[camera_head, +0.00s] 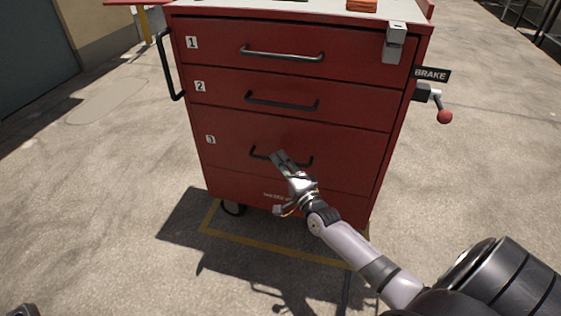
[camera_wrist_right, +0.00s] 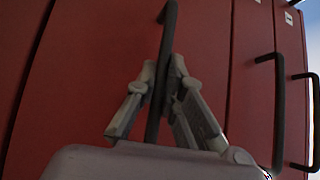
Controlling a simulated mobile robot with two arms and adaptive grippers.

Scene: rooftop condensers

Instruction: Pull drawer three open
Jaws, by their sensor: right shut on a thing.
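Drawer three (camera_head: 232,155) is the red front marked 3, below drawers one and two on the red cabinet. Its front looks flush with the cabinet, with no visible gap. Its dark bar handle (camera_head: 258,153) is partly covered by my right gripper (camera_head: 277,157). In the right wrist view, the handle (camera_wrist_right: 168,30) runs between the two grey fingers of my right gripper (camera_wrist_right: 163,85), which is shut on it near the middle. The drawer three front (camera_wrist_right: 95,60) lies behind the fingers.
Drawer one's metal handle (camera_head: 282,54) and drawer two's dark handle (camera_head: 282,102) are above. A brake lever with a red knob (camera_head: 444,117) sticks out at right, a side handle (camera_head: 168,68) at left. The cabinet stands on casters; the concrete floor (camera_head: 110,230) in front is clear.

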